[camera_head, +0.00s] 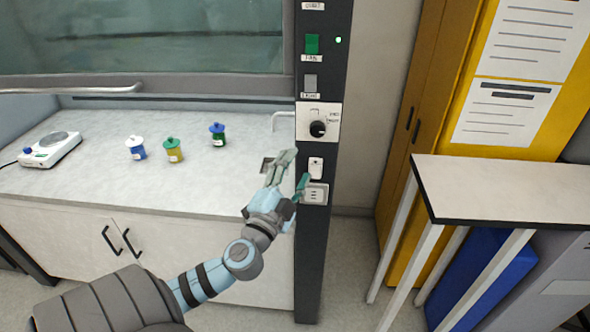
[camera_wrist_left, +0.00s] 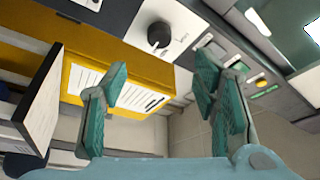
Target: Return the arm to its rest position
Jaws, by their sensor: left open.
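My left arm (camera_head: 243,258) reaches up from the bottom left in the head view. My left gripper (camera_head: 293,167) is in front of the fume hood's dark control column (camera_head: 312,262), near its lower socket plates. Its green fingers (camera_wrist_left: 160,82) are spread apart with nothing between them in the left wrist view. Whether a fingertip touches the column cannot be told. The right gripper is not in view.
The column carries a knob (camera_head: 318,129) and a green switch (camera_head: 312,44). Three small jars, including a yellow one (camera_head: 174,150), and a scale (camera_head: 49,149) stand on the hood worktop (camera_head: 80,187). A white-topped table (camera_head: 500,186) stands at right before a yellow cabinet (camera_head: 470,60).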

